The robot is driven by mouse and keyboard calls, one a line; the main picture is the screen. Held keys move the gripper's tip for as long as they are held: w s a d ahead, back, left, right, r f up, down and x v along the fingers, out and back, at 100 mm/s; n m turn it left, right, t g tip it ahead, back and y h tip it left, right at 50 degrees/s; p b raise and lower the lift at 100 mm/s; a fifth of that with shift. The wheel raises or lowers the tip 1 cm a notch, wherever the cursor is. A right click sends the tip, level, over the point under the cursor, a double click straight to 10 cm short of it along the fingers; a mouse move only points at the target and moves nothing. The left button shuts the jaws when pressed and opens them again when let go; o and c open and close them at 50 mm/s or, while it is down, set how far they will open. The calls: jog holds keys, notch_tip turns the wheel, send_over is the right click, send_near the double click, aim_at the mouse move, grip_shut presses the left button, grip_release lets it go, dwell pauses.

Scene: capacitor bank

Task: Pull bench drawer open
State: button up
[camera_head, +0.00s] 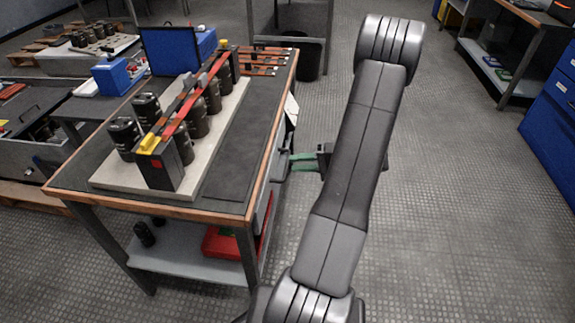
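The work bench (237,170) stands at left centre, with a dark top and a wooden edge. Grey drawer fronts (263,212) show below the top on its right side, seen at a steep slant. I cannot tell whether a drawer stands slightly out. My gripper (292,162) has green fingers pointing left at the bench's right side, near the far part of the drawer fronts. The fingertips are at or very close to the front; contact and any handle are hidden. Two green fingers show, but whether they grip something is too small to tell.
The bench carries a pale board (215,147) with several black capacitors and red bars, plus a blue box (178,50). A red case (220,243) lies on the lower shelf (180,258). A blue cabinet (552,125) stands far right. The floor between is clear.

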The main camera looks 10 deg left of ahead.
aim_at(287, 163)
jog(key=shift+x, duration=1.95)
grip_shut()
